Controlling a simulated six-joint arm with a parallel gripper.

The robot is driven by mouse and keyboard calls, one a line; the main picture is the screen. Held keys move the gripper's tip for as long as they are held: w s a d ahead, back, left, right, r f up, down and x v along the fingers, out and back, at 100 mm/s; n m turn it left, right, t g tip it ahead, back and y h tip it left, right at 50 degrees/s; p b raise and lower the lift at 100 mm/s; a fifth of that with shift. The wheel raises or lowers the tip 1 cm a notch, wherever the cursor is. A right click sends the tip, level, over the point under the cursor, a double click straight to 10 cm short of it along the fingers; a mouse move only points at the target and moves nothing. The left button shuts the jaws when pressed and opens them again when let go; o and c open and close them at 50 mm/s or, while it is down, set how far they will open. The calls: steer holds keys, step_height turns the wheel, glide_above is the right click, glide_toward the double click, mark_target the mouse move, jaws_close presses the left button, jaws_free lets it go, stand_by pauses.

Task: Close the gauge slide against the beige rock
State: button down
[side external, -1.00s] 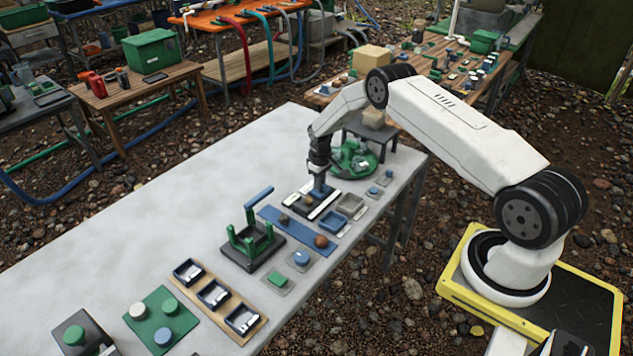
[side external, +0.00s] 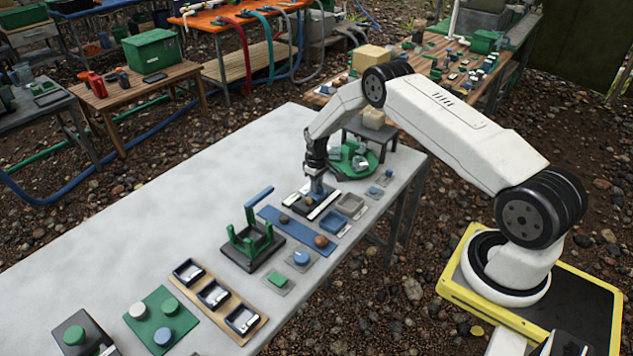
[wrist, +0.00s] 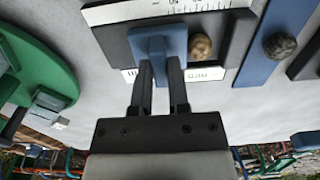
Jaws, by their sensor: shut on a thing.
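The blue gauge slide (wrist: 157,42) sits on the dark gauge (wrist: 236,38), which has white ruler scales along it. My gripper (wrist: 160,68) is shut on the slide's upright blue handle; in the side view my gripper (side external: 316,170) is over the gauge, with the blue slide (side external: 317,187) under it. The beige rock (wrist: 201,47) lies on the gauge just right of the slide, by the dark end block. The slide's edge is very close to the rock; I cannot tell if they touch. The rock is hard to make out in the side view.
A green round tray (side external: 373,168) is on the other side. A green frame on a dark base (side external: 270,255) stands farther along. The table's left part (side external: 180,210) is clear.

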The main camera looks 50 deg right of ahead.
steer(key=shift+a, duration=0.9)
steer(key=c, duration=0.7)
jaws_free()
steer(key=shift+r, duration=0.1)
step_height(320, 180, up, 7)
steer(key=shift+f, duration=0.1)
stand_by(0.4)
